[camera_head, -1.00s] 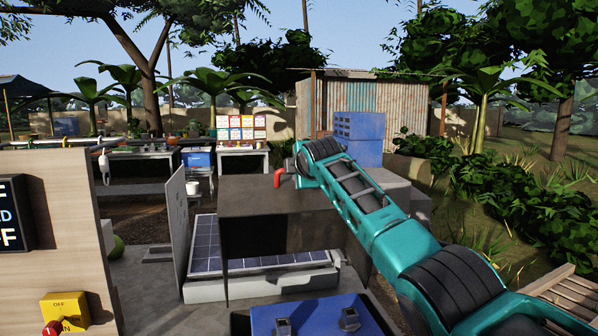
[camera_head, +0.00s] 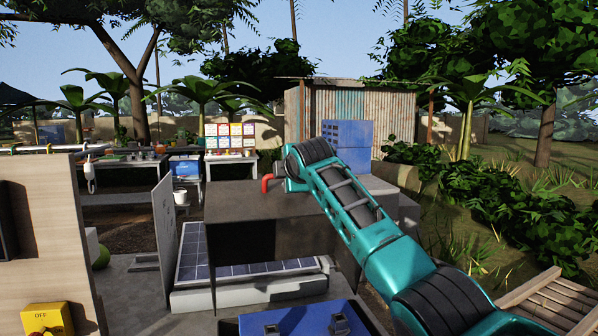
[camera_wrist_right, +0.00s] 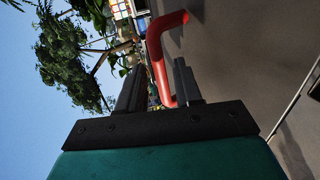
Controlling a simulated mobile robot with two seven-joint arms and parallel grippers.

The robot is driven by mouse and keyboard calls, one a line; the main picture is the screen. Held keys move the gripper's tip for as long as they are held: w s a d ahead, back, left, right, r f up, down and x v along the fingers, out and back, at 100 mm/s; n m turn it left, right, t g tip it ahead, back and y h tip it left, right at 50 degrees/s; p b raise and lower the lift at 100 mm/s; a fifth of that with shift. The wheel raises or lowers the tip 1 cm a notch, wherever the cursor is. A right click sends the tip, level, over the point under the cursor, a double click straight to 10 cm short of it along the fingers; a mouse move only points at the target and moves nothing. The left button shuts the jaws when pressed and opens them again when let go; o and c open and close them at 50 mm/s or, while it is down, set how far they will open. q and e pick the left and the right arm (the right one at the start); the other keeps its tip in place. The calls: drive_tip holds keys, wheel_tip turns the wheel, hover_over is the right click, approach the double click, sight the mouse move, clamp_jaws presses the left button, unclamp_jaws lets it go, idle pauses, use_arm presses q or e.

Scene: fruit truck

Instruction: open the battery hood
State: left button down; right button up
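The battery hood (camera_head: 240,207) is a dark grey box-like cover in the middle of the head view, with a red bent handle (camera_head: 267,182) at its upper left edge. My right arm reaches across the hood from the lower right, and its wrist hides the gripper there. In the right wrist view, my right gripper (camera_wrist_right: 158,85) has its two dark fingers apart. The red handle (camera_wrist_right: 157,50) passes between them, closer to the right finger; I cannot tell whether it touches. My left gripper is not in view.
A thin grey upright panel (camera_head: 165,235) stands left of the hood. A solar panel (camera_head: 250,268) lies low beside it. A blue box (camera_head: 295,322) is at the near edge, a yellow switch box (camera_head: 47,319) at lower left, and a wooden slatted pallet (camera_head: 550,300) at lower right.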

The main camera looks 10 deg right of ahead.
drive_tip(key=b+v, duration=0.2)
drive_tip(key=v, duration=0.9)
idle(0.3)
